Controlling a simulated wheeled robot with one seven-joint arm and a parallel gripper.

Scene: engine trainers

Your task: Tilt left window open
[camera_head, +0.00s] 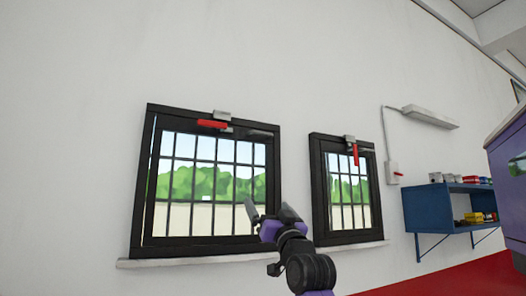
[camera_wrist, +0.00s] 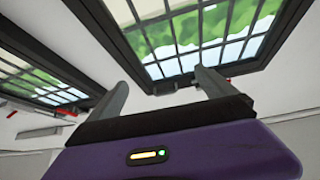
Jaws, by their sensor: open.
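The left window (camera_head: 143,185) has a dark frame and a grid of bars. Its red handle (camera_head: 212,124) lies level at the top edge, beside a grey block. A thin bright strip shows along the left side of its sash; I cannot tell how far the sash leans. My gripper (camera_head: 270,212) is open and empty, in front of the wall by the left window's lower right corner, well below the handle. In the wrist view the open fingers (camera_wrist: 162,85) point at a barred window, with nothing between them.
The right window (camera_head: 319,190) has a red handle (camera_head: 355,155) hanging straight down. A pale sill (camera_head: 190,260) runs below both windows. A blue shelf (camera_head: 428,212) with small items and a purple cabinet (camera_head: 508,165) stand at the right. A wall lamp (camera_head: 430,117) hangs above the shelf.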

